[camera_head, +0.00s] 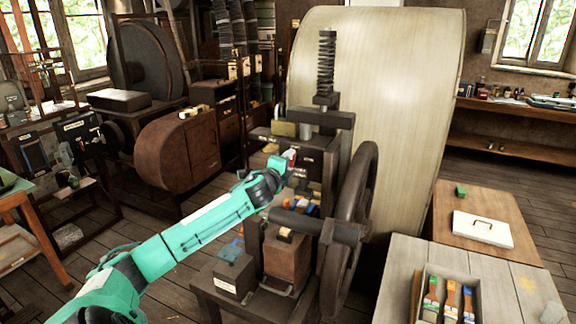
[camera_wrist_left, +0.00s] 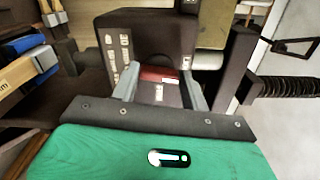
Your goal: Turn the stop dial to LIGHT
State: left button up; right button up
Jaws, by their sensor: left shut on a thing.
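The stop dial (camera_wrist_left: 160,74) shows in the left wrist view as a red piece on a dark labelled box (camera_wrist_left: 150,28). My left gripper (camera_wrist_left: 160,88) has one finger on each side of it and is shut on it. White lettering stands on the box to the left of the dial, with a smaller mark to its right; I cannot read which is LIGHT. In the head view my left gripper (camera_head: 287,160) reaches the press (camera_head: 322,118) from the left, beside its upright. The dial there is mostly hidden by the gripper. My right gripper is out of view.
The large handwheel (camera_head: 350,225) stands on the right of the press. A wooden block (camera_head: 287,262) sits low in the press, below my left arm. Open plank floor lies at the left.

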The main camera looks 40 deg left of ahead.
pick_arm(q)
jog(key=shift+f+n, duration=0.1)
jog(key=shift+n, duration=0.8)
jog(key=o, duration=1)
jog(key=shift+b+v, duration=2.7)
jog(key=shift+v, duration=4.2)
